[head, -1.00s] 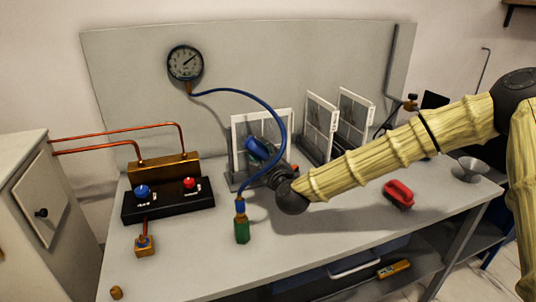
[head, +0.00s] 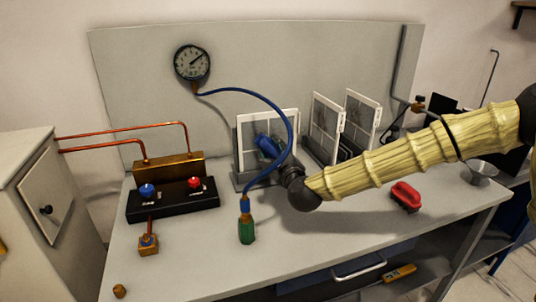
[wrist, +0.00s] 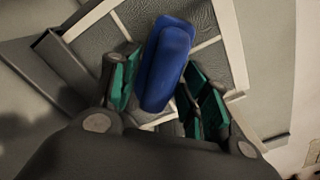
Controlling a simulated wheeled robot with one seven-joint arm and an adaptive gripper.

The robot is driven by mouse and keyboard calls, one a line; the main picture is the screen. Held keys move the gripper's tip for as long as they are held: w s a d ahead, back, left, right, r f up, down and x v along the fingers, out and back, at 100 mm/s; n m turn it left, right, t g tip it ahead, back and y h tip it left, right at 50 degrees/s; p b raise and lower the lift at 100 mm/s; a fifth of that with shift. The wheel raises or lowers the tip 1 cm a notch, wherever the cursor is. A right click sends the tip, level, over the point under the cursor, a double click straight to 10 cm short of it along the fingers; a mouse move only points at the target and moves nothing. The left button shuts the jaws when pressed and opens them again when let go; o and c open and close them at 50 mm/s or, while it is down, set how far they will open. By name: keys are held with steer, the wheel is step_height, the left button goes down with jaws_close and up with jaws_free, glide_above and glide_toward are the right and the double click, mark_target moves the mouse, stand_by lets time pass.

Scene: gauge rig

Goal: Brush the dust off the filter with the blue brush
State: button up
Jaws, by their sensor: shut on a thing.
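My gripper (head: 278,162) is shut on the blue brush (head: 266,146), in front of the leftmost white-framed filter (head: 248,132). The filter stands upright in a dark grey holder (head: 241,178). In the wrist view, the blue brush (wrist: 167,62) lies between the green-padded fingers of my gripper (wrist: 157,80), with the filter's grey mesh (wrist: 205,18) behind it. The brush's bristle side is hidden, and I cannot tell whether it touches the mesh. I cannot make out dust on the filter.
Two more framed panels (head: 324,125) stand to the right. A blue hose (head: 283,112) loops from the gauge (head: 192,62) past my gripper to a green-handled fitting (head: 247,230). A red brush (head: 406,194) lies at the right. A black valve box (head: 172,203) sits at the left.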

steer(key=shift+w+d+b, duration=0.35)
steer(key=shift+w+d, duration=0.1)
steer(key=shift+d, duration=0.8)
steer(key=shift+w+d+b, duration=0.35)
steer(key=shift+w+d, duration=0.05)
steer(key=shift+d, duration=0.9)
steer(key=shift+w+d+b, duration=0.35)
steer(key=shift+w+d, duration=0.1)
steer(key=shift+d, duration=0.8)
steer(key=shift+w+b, duration=0.1)
steer(key=shift+b, duration=0.2)
steer(key=shift+a+r, duration=0.1)
steer(key=shift+s+a+b, duration=0.15)
steer(key=shift+s+a, duration=0.2)
steer(key=shift+a, duration=0.55)
steer(key=shift+s+a+b, duration=0.15)
steer(key=shift+s+a, duration=0.2)
steer(key=shift+a, duration=0.5)
steer(key=shift+a, duration=0.1)
steer(key=shift+s+a+b, duration=0.2)
steer(key=shift+s+a, duration=0.1)
steer(key=shift+a, duration=0.45)
steer(key=shift+s+a+b, duration=0.15)
steer(key=shift+s+a, duration=0.15)
steer(key=shift+a, duration=0.4)
steer(key=a, duration=0.2)
steer(key=s+a, duration=0.1)
steer(key=shift+a+b, duration=0.3)
steer(key=shift+a, duration=0.05)
